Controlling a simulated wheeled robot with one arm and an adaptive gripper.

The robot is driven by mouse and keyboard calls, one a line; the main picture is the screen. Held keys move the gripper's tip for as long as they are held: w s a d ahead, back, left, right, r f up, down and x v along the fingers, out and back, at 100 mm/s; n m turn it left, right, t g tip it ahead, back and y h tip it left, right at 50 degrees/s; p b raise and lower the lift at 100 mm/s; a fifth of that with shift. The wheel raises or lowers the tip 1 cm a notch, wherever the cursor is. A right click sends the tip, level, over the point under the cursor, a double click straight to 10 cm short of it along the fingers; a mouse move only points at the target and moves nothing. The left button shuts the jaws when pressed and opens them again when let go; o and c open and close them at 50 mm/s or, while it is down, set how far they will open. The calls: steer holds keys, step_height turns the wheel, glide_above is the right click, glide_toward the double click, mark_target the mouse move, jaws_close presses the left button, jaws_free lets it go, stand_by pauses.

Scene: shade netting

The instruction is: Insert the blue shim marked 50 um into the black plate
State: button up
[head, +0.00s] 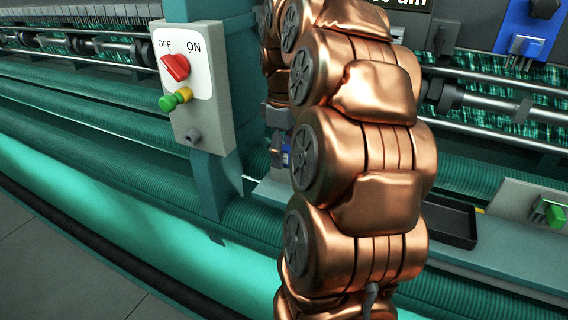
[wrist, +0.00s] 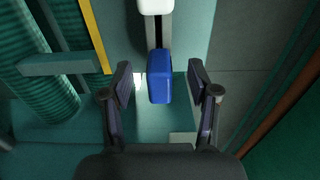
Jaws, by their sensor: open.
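In the wrist view a blue block (wrist: 160,88) sits between the two fingers of my gripper (wrist: 159,82). The fingers are open, with a gap on each side of the block. A grey strip (wrist: 152,33) runs up from it to a white piece at the top edge. No 50 um marking shows on the block, so I cannot tell for sure that it is the shim. In the head view a small blue patch (head: 286,156) shows beside my copper arm, which hides most of that area. I cannot identify the black plate; a black label ending in "um" (head: 405,3) is cut off at the top.
An OFF/ON switch box (head: 190,85) stands on a green post left of my arm. A blue panel (head: 545,28) with a blue piece is at top right. A black tray (head: 450,222) and green knob (head: 554,215) are at right. Rollers and netting run behind.

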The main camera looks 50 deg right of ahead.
stand_by(0.8)
jaws_close()
stand_by(0.5)
